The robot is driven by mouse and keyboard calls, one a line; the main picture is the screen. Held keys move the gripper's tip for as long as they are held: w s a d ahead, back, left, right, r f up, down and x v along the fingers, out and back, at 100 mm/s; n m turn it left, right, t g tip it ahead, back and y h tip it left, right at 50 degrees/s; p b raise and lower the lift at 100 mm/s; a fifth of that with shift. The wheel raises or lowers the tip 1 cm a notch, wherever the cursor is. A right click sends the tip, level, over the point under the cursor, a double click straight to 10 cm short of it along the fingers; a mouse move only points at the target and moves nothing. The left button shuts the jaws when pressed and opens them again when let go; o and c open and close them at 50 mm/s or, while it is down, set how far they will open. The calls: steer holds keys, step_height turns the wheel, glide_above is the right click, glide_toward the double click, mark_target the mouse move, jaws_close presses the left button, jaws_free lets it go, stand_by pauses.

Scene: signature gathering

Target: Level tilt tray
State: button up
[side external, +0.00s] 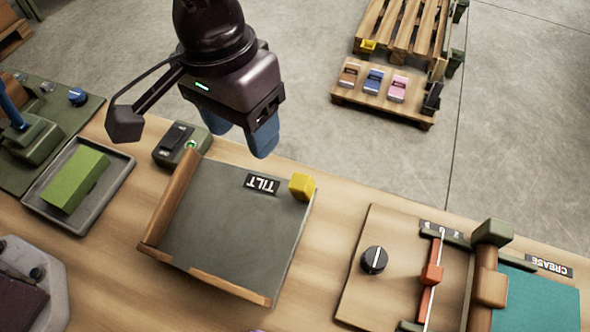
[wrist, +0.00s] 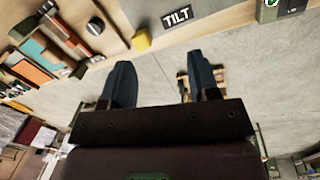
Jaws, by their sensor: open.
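The tilt tray (side external: 235,215) is a dark grey plate with wooden rails along its left and front edges and a TILT label (side external: 262,184) near its back edge. A yellow block (side external: 302,186) sits at its back right corner; the block also shows in the wrist view (wrist: 141,41). The tray's exact slope is hard to tell. My gripper (side external: 262,142) hangs above and behind the tray's back edge, apart from it. Its blue fingers are spread and empty in the wrist view (wrist: 153,85).
A green block (side external: 76,180) lies in a grey tray (side external: 107,203) at left. A small green device (side external: 170,152) stands behind the tilt tray. At right are a knob (side external: 374,260), a red slider (side external: 431,276) and a teal creasing board (side external: 535,300). Pallets (side external: 385,95) stand on the floor behind.

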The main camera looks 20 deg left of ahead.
mark_target(300, 180)
steer(key=w+d+n, duration=0.2)
steer(key=d, duration=0.2)
steer(key=shift+n+h, duration=0.3)
steer(key=shift+h, duration=0.1)
steer(key=f, duration=0.4)
steer(key=d+f, duration=0.1)
steer(key=f, duration=0.3)
steer(key=d+f, duration=0.1)
steer(key=f, duration=0.3)
steer(key=shift+w+d, duration=0.1)
